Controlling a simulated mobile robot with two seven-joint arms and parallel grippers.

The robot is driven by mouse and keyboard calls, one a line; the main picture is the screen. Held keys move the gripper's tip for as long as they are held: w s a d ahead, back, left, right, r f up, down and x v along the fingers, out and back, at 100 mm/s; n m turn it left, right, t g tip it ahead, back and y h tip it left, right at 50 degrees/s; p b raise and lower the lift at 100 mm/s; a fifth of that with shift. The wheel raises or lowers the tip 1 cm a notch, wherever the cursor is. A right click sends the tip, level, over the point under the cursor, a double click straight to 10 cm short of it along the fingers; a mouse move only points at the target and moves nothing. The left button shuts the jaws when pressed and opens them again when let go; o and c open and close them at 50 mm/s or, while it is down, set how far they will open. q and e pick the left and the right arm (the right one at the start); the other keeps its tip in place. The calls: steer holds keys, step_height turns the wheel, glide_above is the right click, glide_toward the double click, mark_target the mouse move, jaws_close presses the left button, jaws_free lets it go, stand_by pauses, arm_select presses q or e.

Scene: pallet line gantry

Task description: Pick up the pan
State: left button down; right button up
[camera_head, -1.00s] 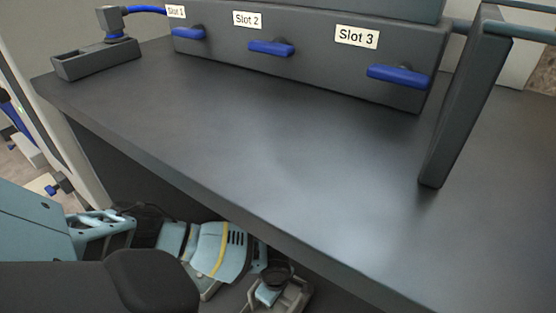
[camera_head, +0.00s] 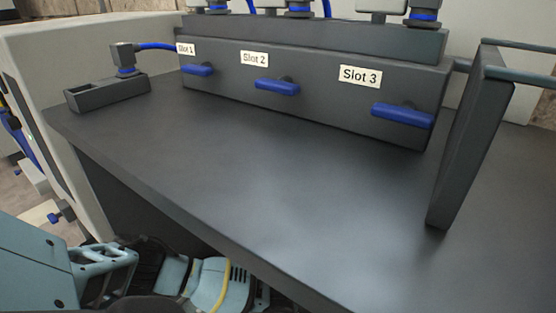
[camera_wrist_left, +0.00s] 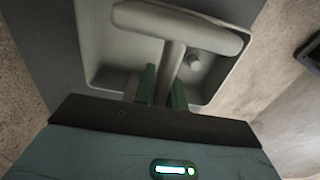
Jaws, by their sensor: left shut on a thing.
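The pan (camera_wrist_left: 112,58) shows in the left wrist view as a shallow, light grey, square-cornered dish with a T-shaped handle (camera_wrist_left: 180,24). My left gripper (camera_wrist_left: 163,90) has its green finger pads on either side of the handle's stem and is shut on it. The handle and the fingers hide part of the pan. The pan cannot be made out in the head view, where only parts of my left arm (camera_head: 208,283) show along the bottom edge. My right gripper is in neither view.
A dark bench (camera_head: 245,185) has a wide clear top. At its back stands a block with Slot 1, Slot 2 and Slot 3 labels and blue handles (camera_head: 277,88). A small dark holder (camera_head: 108,93) sits at the left, an upright panel (camera_head: 468,135) at the right.

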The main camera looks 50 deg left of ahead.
arm_select(q)
steer(key=shift+r, duration=0.1)
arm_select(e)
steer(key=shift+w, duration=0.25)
